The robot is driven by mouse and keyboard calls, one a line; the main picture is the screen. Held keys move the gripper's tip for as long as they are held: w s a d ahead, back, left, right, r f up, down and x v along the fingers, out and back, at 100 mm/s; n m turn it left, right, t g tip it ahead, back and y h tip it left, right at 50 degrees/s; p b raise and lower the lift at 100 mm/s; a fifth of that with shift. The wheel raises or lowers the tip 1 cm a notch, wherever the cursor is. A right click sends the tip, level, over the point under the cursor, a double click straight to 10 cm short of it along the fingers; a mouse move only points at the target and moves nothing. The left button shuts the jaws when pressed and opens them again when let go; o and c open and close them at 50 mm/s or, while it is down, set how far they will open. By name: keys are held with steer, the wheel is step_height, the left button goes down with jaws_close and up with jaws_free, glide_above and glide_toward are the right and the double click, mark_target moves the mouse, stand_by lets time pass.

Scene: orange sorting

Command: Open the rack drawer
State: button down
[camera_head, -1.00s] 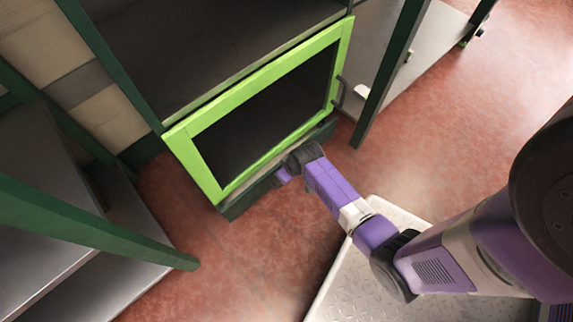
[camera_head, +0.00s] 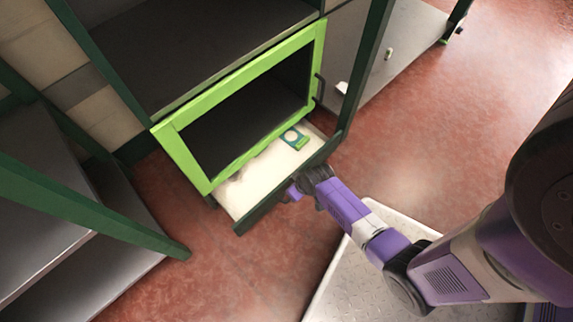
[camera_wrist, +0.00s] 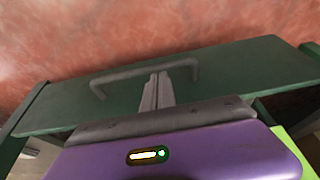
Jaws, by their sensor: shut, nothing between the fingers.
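The rack drawer (camera_head: 256,213) is a low dark green drawer under the bright green frame, and it stands partly pulled out, showing a pale interior. Its dark green front (camera_wrist: 240,68) also fills much of the wrist view, with a grey bar handle (camera_wrist: 125,75) on it. My gripper (camera_head: 293,191) is at the drawer front. In the wrist view my gripper's two fingers (camera_wrist: 157,88) are together, with their tips at the middle of the handle bar. Nothing shows between them. Whether they touch the bar cannot be told.
A small green and white item (camera_head: 295,138) lies inside the drawer. The bright green frame (camera_head: 178,158) with a dark opening stands above the drawer. A dark green rack leg (camera_head: 362,70) rises at its right. Grey shelves (camera_head: 60,250) stand at the left. Open red floor (camera_head: 430,150) lies to the right.

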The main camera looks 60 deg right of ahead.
steer(key=s+a+p, duration=0.2)
steer(key=s, duration=0.6)
steer(key=s+a+p, duration=0.2)
steer(key=s+a, duration=0.1)
steer(key=s, duration=0.5)
steer(key=shift+s, duration=0.35)
steer(key=shift+p, duration=0.3)
